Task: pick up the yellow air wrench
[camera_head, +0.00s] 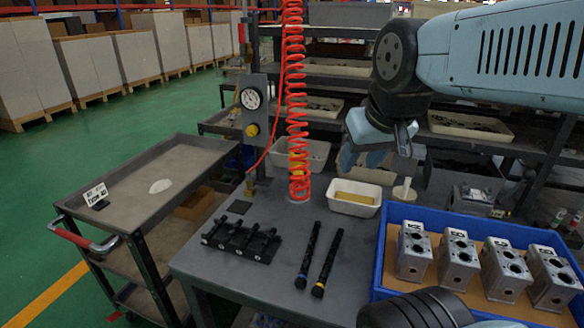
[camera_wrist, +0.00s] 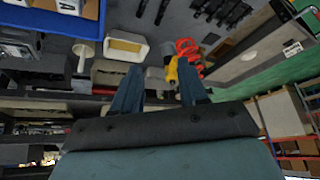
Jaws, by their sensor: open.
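The yellow air wrench (camera_head: 297,161) hangs at the lower end of the red coiled hose in the head view, mostly hidden behind the coils. In the wrist view the yellow air wrench (camera_wrist: 171,72) shows beside the right finger's tip, with the red hose (camera_wrist: 187,47) just beyond it. My gripper (camera_head: 363,166) is open and empty, to the right of the hose in the head view. In the wrist view my gripper (camera_wrist: 156,72) has its two blue fingers spread, and the wrench lies in the gap's right part. I see no contact, but the distance is unclear.
A white bin (camera_head: 342,207) with a yellow block stands below my gripper. A blue tray (camera_head: 376,262) holds several metal valve blocks (camera_head: 414,252). Two black rods (camera_head: 318,258) and a black rack (camera_head: 242,240) lie on the bench. A gauge post (camera_head: 252,99) stands left of the hose.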

